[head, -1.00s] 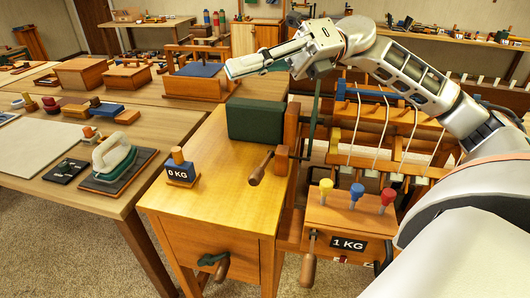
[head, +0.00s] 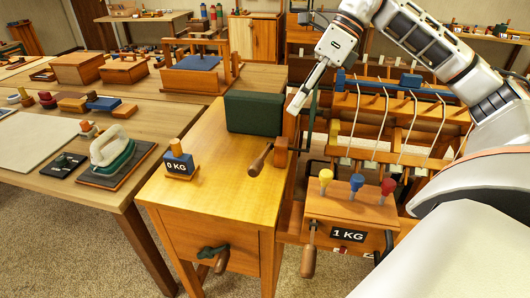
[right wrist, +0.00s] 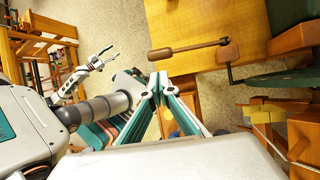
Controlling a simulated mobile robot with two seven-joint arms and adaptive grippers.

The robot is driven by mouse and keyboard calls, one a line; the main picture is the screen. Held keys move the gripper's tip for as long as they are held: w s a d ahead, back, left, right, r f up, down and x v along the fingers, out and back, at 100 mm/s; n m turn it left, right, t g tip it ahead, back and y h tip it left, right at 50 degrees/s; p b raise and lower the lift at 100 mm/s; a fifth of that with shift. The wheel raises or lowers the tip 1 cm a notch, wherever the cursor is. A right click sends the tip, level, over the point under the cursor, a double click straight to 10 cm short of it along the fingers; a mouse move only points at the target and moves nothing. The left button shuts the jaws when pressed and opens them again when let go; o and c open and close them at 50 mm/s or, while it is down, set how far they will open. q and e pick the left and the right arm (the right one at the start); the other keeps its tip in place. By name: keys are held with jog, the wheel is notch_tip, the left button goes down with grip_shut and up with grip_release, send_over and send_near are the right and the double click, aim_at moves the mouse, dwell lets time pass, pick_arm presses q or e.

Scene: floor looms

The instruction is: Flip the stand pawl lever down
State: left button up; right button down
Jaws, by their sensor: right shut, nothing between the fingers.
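I cannot tell for certain which part is the stand pawl lever. A brown wooden handle (head: 260,158) sticks out from a wooden block (head: 281,153) at the right edge of the wooden stand (head: 215,150); the handle also shows in the right wrist view (right wrist: 185,49). A dark green upright bar (head: 313,110) stands just behind that block. My right gripper (head: 294,108) is shut and empty, pointing down-left above the block, apart from the handle. Its fingers meet in the right wrist view (right wrist: 158,82). My left gripper (right wrist: 110,54) shows small there, with fingers spread.
A dark green block (head: 254,112) and a 0 KG weight (head: 180,163) sit on the stand. A 1 KG box (head: 348,215) with coloured pegs stands at the right, before the loom frame (head: 390,125). Another handle (head: 221,261) hangs at the stand's front.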

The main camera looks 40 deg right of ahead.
jog(key=shift+a+f, duration=0.1)
jog(key=b, duration=0.2)
send_near(259, 163)
jog(key=x, duration=0.5)
jog(key=shift+f, duration=0.1)
pick_arm(q)
jog(key=shift+w+a+f, duration=0.2)
jog(key=shift+f, duration=0.3)
pick_arm(e)
jog(key=shift+x, duration=0.85)
jog(key=shift+w, duration=0.1)
jog(key=shift+t+h, duration=0.4)
jog(key=f, duration=0.2)
jog(key=s+a+f+b, duration=0.1)
jog(key=f, duration=0.1)
jog(key=a+f+b, duration=0.1)
jog(key=f, duration=0.1)
jog(key=shift+s+f, duration=0.3)
jog(key=shift+s, duration=0.15)
pick_arm(q)
jog(key=shift+w+a+f, duration=0.25)
jog(key=shift+a+f, duration=0.35)
jog(key=shift+f, duration=0.05)
